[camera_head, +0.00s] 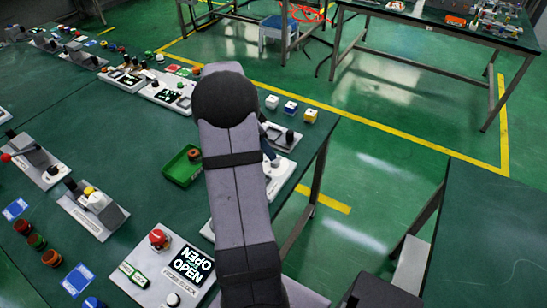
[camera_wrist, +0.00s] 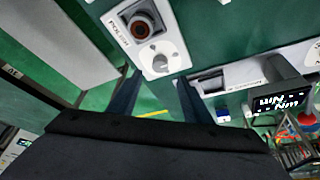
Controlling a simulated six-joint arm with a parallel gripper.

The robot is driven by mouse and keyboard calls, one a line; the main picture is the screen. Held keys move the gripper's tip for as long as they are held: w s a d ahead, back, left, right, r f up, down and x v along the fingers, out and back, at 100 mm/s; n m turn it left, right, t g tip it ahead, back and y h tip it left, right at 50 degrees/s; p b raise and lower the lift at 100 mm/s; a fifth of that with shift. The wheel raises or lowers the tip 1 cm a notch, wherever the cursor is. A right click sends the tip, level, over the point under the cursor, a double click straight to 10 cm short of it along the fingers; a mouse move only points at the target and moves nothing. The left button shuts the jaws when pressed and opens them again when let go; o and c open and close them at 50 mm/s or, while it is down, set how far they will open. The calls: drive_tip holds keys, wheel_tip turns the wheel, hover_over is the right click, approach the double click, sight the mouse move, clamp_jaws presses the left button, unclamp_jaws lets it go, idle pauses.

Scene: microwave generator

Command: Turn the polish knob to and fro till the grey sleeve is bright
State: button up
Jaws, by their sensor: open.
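In the wrist view, a white panel marked POLISH (camera_wrist: 177,50) lies at the top. It carries a grey round knob (camera_wrist: 159,58) and, beside it, a dark round fitting with a brown ring (camera_wrist: 141,28). I cannot make out a grey sleeve clearly. My gripper (camera_wrist: 158,77) is open, its two dark fingers apart on either side of the knob's line, with nothing seen between them. I cannot tell whether they touch the panel.
In the head view a panel with a red button and an OPEN screen (camera_head: 192,264) stands at the front. A green tray (camera_head: 183,165) lies left of my arm, and small cubes (camera_head: 290,107) stand at the right edge. A lit screen (camera_wrist: 280,101) shows at right in the wrist view.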

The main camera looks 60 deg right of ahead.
sight(275, 162)
drive_tip(key=shift+p+x, duration=1.05)
drive_tip(key=shift+x, duration=2.6)
drive_tip(key=c, duration=1.1)
drive_tip(key=shift+o, duration=0.2)
drive_tip(key=shift+f+b, duration=0.1)
drive_tip(key=shift+b, duration=0.35)
